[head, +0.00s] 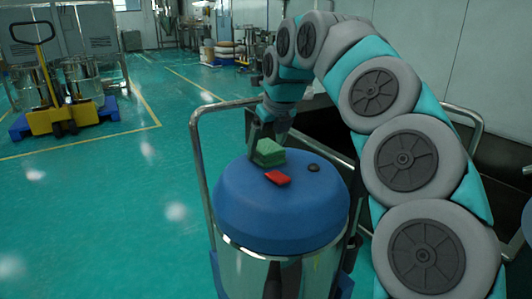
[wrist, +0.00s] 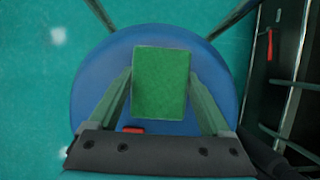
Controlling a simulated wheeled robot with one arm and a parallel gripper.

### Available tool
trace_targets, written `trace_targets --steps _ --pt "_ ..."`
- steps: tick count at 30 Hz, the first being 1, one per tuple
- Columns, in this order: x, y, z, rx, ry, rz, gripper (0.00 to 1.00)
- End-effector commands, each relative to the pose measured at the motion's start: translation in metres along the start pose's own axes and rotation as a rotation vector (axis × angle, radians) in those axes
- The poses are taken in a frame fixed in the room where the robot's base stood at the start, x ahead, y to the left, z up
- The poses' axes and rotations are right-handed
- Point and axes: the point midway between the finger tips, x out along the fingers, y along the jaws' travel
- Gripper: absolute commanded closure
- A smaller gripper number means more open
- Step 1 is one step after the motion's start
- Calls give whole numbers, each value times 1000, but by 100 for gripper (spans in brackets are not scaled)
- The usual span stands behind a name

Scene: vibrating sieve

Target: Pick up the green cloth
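The green cloth (head: 268,153) is a folded, block-like piece lying on the domed blue lid (head: 245,205) of a metal drum. In the wrist view the cloth (wrist: 161,85) is a green rectangle between the two fingers of my gripper (wrist: 161,75). The fingers are spread wide, one along each side edge of the cloth, with the tips very close to it. Whether they touch it is unclear. In the head view my gripper (head: 268,140) points down just over and behind the cloth, and the cloth still appears to rest on the lid.
A red item (head: 278,178) lies on the lid close to the cloth, with a small black knob (head: 313,168) to its right. Metal rails (head: 197,150) rise beside the drum. A yellow pallet truck (head: 50,118) stands far left.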

Motion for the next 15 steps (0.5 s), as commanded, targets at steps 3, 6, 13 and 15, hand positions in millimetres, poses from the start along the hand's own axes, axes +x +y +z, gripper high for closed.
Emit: trace_targets --steps 3,6,13,15 --pt "0 0 0 0 0 0 42" --pt "0 0 0 0 0 0 53" --pt "0 0 0 0 -1 0 74" --pt "0 0 0 0 -1 0 74"
